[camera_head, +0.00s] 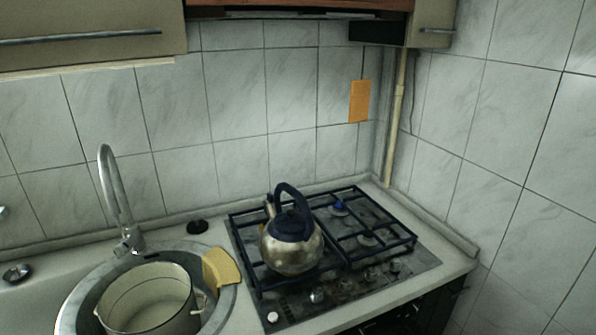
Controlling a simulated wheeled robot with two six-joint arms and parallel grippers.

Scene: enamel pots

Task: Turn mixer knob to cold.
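The mixer is a tall grey metal tap (115,195) with a curved spout, standing at the back of the sink on the left. Its knob (128,241) seems to be the small metal part low at the tap's base. It is too small here to tell which way it is turned. Neither of my grippers shows in the head view.
A cream pot (150,300) stands in the round sink (84,298), with a yellow cloth or sponge (221,267) on the right rim. A kettle (291,248) stands on the gas stove (350,275). A small black round object (197,227) lies behind the sink.

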